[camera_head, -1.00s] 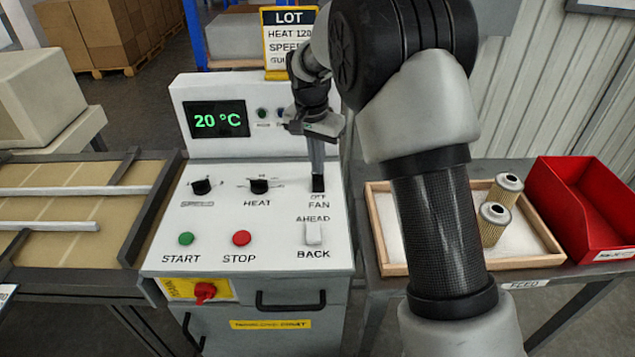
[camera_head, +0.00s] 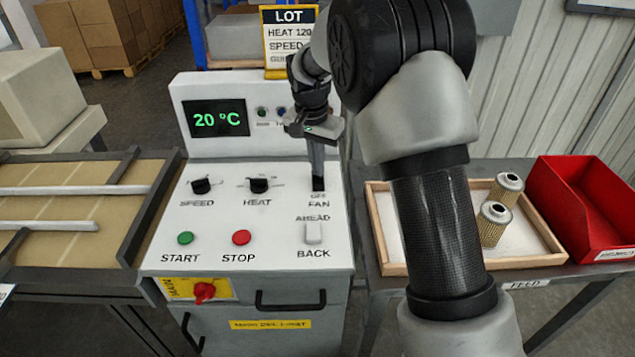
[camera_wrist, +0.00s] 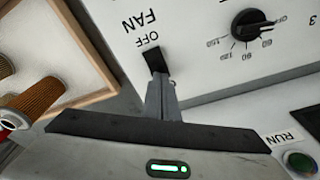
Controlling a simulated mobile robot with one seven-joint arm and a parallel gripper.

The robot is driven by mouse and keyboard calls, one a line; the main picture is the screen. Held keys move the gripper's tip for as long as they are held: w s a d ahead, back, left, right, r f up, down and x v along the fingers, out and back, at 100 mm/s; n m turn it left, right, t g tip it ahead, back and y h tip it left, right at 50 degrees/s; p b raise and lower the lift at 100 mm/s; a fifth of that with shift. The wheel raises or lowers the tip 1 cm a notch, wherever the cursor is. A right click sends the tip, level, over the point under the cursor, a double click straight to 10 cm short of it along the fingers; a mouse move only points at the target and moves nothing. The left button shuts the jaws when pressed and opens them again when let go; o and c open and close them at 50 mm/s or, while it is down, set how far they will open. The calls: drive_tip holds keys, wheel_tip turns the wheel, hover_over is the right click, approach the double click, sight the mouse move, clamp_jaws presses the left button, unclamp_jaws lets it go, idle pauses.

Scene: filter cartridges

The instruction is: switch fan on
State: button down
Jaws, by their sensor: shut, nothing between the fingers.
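The fan switch (camera_head: 318,184) is a small black lever on the white sloping panel, above the FAN label; OFF is printed just below it. It also shows in the wrist view (camera_wrist: 155,60), beside the word OFF. My gripper (camera_head: 317,172) is shut and empty, pointing down at the switch from its far side. In the wrist view its closed fingertips (camera_wrist: 161,80) are at the switch's edge; I cannot tell whether they touch it. The fingers hide the panel just beyond the switch.
The HEAT knob (camera_head: 259,185) and SPEED knob (camera_head: 201,186) lie left of the switch. A white AHEAD/BACK switch (camera_head: 313,232), the red STOP button (camera_head: 242,237) and green START button (camera_head: 186,238) are nearer. A wooden tray (camera_head: 384,240) with filter cartridges stands right.

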drive_tip(key=shift+f, duration=0.35)
drive_tip(key=shift+r, duration=0.1)
wheel_tip(320, 180, up, 7)
drive_tip(key=p, duration=0.5)
idle(0.3)
idle(0.3)
drive_tip(key=s+d+r+n+t+p, duration=0.1)
drive_tip(key=s+d+r+p, duration=0.1)
drive_tip(key=s+d+r, duration=0.4)
drive_tip(key=s+d+r+n+t+p, duration=0.1)
drive_tip(key=s+d+r, duration=0.1)
drive_tip(key=s+r, duration=0.7)
drive_tip(key=s+d+r+n+t+p, duration=0.1)
drive_tip(key=s+d+r+n, duration=0.1)
drive_tip(key=s, duration=0.7)
drive_tip(key=s+d+r+n+t+p, duration=0.1)
drive_tip(key=s+d+r+n, duration=0.1)
drive_tip(key=s, duration=0.6)
drive_tip(key=shift+s+r+y+p, duration=0.4)
